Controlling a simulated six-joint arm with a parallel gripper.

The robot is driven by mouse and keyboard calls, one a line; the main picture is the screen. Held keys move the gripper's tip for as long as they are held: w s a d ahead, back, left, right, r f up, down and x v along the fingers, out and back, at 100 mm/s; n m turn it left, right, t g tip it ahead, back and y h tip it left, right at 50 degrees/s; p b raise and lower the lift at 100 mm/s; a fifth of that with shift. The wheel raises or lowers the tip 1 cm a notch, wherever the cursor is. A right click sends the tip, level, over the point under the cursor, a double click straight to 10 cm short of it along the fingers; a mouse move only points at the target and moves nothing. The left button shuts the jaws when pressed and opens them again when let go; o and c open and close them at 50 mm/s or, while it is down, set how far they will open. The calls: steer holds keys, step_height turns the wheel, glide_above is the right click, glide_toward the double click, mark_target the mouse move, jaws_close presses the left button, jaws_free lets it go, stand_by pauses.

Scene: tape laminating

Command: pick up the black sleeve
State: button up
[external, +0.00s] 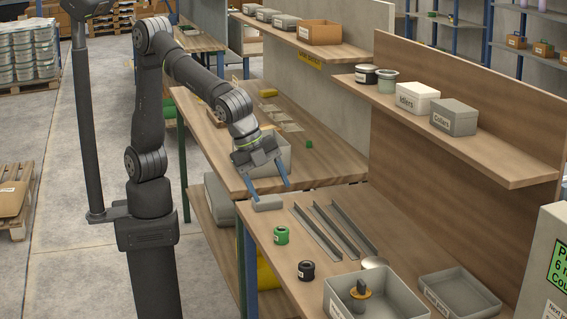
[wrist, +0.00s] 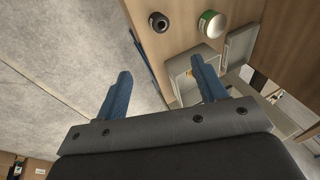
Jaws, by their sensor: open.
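The black sleeve (external: 306,270), a short upright cylinder, stands on the near table by its left edge. In the wrist view the black sleeve (wrist: 158,22) is at the top middle, near the wood edge. My gripper (external: 271,192) is open and empty, with blue fingers spread and pointing down over the table's far left corner. It is well apart from the black sleeve. In the wrist view the gripper (wrist: 163,78) shows nothing held between its fingers.
A small grey block (external: 268,204) sits at the table corner close under my fingers. Several grey metal rails (external: 340,230) lie to the right of the sleeves. A grey bin (external: 345,300) holding a yellow-and-black part stands in front, with an empty grey tray (external: 455,293) beside it.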

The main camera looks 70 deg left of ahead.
steer(key=n+g+h, duration=0.2)
steer(key=n, duration=0.4)
glide_toward(310, 275)
steer(key=shift+w+a+f, duration=0.1)
steer(key=shift+w+f, duration=0.1)
steer(key=shift+f, duration=0.35)
steer(key=shift+w+a+f, duration=0.1)
steer(key=shift+w+f, duration=0.1)
steer(key=shift+f, duration=0.4)
steer(key=shift+x, duration=2.9)
steer(key=shift+a, duration=0.1)
steer(key=c, duration=1.1)
